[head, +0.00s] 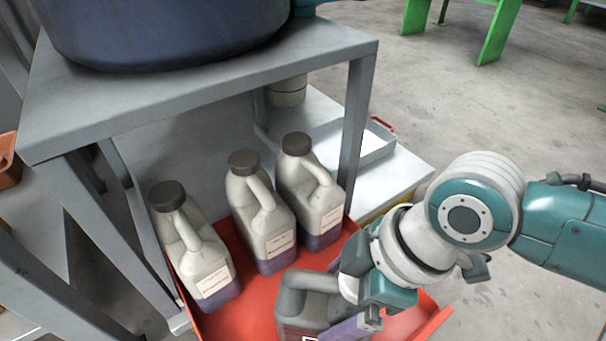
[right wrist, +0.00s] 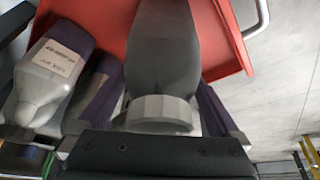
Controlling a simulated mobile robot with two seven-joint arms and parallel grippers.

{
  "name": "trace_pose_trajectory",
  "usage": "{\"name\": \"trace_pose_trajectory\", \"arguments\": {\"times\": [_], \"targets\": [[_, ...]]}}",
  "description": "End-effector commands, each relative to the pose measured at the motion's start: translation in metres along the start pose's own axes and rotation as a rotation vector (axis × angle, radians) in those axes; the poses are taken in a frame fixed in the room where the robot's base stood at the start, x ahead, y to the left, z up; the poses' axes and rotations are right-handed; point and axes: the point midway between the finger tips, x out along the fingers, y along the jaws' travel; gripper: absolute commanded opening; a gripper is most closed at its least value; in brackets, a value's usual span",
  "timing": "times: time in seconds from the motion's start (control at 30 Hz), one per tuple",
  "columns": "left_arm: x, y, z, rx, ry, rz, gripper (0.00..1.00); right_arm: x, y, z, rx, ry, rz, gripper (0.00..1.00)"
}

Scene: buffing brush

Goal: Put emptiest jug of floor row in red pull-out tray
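The red pull-out tray (head: 245,316) lies under the grey table. Three pale jugs with dark caps stand in it: a left jug (head: 196,250), a middle jug (head: 262,220) and a right jug (head: 312,190). Each shows purple liquid low down. My right gripper (head: 350,300) is at the tray's near right part, its fingers on both sides of a darker grey jug (head: 298,300), seemingly shut on it. This jug (right wrist: 162,55) fills the middle of the right wrist view, over the red tray. Its base and liquid level are hidden. My left gripper is not in view.
A grey table (head: 200,95) with a large dark drum (head: 165,30) on top overhangs the tray, its legs close to the jugs. A pale shelf with a grey tray (head: 380,145) lies behind. Concrete floor (head: 450,90) is open at the right.

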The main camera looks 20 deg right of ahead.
Motion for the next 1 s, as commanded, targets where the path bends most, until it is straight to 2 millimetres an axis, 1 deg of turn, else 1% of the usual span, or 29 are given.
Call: {"name": "trace_pose_trajectory", "arguments": {"times": [0.2,0.3,0.37,0.47,0.6,0.73,0.83,0.93,1.0], "targets": [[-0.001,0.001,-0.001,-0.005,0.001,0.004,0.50,-0.001,0.000,0.000,0.000,0.000,0.000,1.00],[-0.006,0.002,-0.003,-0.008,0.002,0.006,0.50,-0.008,0.000,-0.002,0.000,0.000,0.001,1.00],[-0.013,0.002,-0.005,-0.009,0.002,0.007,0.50,-0.017,0.000,-0.003,0.000,-0.001,0.001,1.00],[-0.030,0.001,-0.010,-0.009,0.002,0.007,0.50,-0.038,0.000,-0.004,0.000,-0.002,0.001,1.00],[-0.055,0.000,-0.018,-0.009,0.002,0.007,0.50,-0.072,0.000,-0.004,0.000,-0.002,0.000,1.00],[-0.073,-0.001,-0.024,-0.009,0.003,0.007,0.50,-0.099,0.000,-0.004,0.000,-0.002,0.000,1.00],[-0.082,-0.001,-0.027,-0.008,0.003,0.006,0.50,-0.113,0.000,-0.003,0.000,-0.002,0.000,1.00],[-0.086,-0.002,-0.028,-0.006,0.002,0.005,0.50,-0.121,0.000,-0.002,0.000,-0.001,-0.001,1.00],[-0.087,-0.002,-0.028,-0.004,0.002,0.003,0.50,-0.123,-0.005,-0.006,0.006,0.005,-0.003,1.00]]}}
